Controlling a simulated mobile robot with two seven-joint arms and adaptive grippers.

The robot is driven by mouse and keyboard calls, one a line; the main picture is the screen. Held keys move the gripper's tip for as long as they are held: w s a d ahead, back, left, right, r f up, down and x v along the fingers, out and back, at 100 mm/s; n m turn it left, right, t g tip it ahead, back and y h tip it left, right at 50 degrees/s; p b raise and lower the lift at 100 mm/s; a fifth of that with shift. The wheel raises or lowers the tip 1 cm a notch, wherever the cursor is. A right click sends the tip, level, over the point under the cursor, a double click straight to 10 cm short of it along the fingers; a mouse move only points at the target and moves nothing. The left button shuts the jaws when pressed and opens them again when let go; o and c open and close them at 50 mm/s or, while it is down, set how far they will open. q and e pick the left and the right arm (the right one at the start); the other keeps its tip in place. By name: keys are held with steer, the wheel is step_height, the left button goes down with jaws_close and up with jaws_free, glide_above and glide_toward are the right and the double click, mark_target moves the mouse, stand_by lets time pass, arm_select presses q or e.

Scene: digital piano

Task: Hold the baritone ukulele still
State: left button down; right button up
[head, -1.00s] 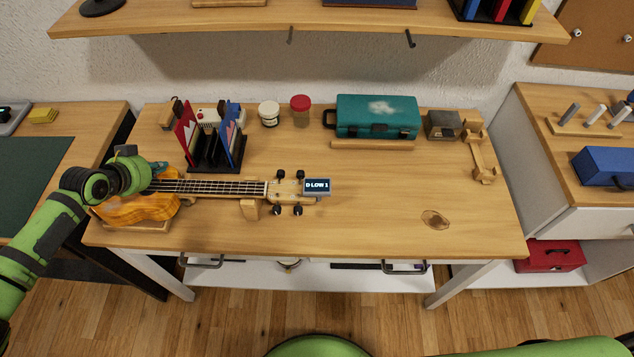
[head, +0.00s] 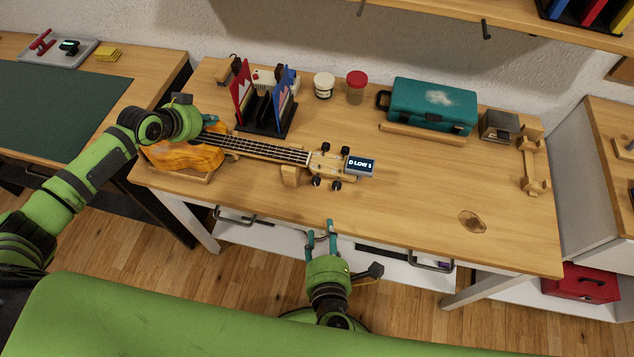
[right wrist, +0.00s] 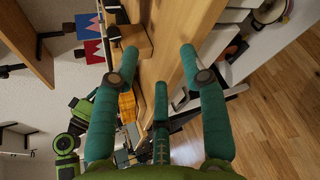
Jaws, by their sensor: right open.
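The baritone ukulele (head: 188,155) lies on the wooden bench, its orange body to the left and its neck pointing right. Its neck end rests by a small wooden block (head: 291,177). A clip-on tuner (head: 360,166) on the headstock reads "D LOW 1". My left gripper (head: 207,120) is at the upper side of the body, near where the neck starts. Its fingers are mostly hidden, so I cannot tell whether they grip. My right gripper (head: 321,230) is open and empty at the bench's front edge, below the headstock; its spread fingers show in the right wrist view (right wrist: 158,68).
Behind the ukulele stand a rack with red and blue dividers (head: 262,115), a white jar (head: 324,85), a red-lidded jar (head: 356,87) and a teal case (head: 432,105). A wooden stand (head: 531,160) is at the right. The bench's front right is clear.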

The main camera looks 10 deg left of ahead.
steer(key=n+t, duration=0.1)
glide_toward(317, 184)
steer(key=s, duration=0.2)
steer(key=x, duration=1.1)
steer(key=shift+w+d+r, duration=0.1)
steer(key=shift+w+r, duration=0.15)
steer(key=shift+w, duration=0.1)
steer(key=shift+t, duration=0.3)
jaws_close()
